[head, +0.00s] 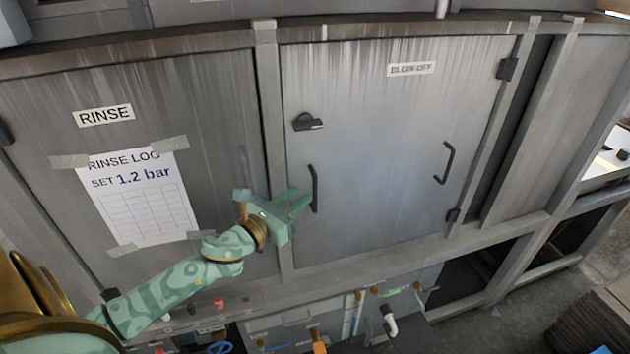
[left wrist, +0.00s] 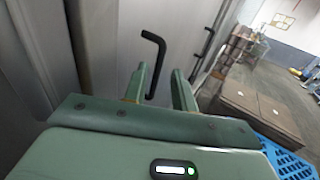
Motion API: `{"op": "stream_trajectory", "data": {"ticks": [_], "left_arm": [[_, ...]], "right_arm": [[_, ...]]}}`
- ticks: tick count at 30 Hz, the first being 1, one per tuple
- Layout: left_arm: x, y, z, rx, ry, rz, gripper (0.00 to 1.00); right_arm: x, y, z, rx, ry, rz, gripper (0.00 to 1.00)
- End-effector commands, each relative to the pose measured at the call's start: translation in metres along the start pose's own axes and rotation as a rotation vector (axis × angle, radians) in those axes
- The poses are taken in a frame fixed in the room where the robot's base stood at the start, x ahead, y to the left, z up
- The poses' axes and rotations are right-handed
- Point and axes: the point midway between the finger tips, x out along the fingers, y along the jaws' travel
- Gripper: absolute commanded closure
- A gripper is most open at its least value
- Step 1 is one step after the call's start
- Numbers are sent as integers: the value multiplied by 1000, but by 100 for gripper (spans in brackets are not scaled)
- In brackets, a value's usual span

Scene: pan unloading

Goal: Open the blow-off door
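The blow-off door (head: 385,130) is a grey metal panel labelled BLOW-OFF, and it looks closed. A dark bar handle (head: 313,188) stands near its left edge, below a dark latch (head: 307,122). My left gripper (head: 297,203) is just left of that handle, with its fingers pointing toward it. In the left wrist view the fingers of the left gripper (left wrist: 160,88) are apart, and the bar handle (left wrist: 160,60) shows in line with the gap between them. I cannot tell whether the fingers touch it. My right gripper is not in view.
A second dark handle (head: 447,162) is on the right side of the door, near dark hinges (head: 507,69). The RINSE panel (head: 225,110) with a taped log sheet (head: 145,196) is at left. Pipes and valves (head: 388,320) sit below the door.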

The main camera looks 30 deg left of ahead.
Motion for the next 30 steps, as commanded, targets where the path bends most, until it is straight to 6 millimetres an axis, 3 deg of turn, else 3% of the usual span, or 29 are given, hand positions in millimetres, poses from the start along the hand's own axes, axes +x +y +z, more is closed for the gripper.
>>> {"op": "stream_trajectory", "data": {"ticks": [6, 12, 22, 25, 30], "left_arm": [[48, 0, 2, -3, -2, 2, 73], [70, 0, 0, -3, 1, 2, 73], [73, 0, -1, -4, 1, 0, 73], [73, 0, -1, -4, 1, 1, 100], [73, -1, -1, -4, 1, 1, 100]], "right_arm": [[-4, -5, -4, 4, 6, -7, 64], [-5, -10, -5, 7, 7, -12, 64], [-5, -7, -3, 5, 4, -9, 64], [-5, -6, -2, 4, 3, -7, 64], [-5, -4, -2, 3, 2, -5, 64]]}}
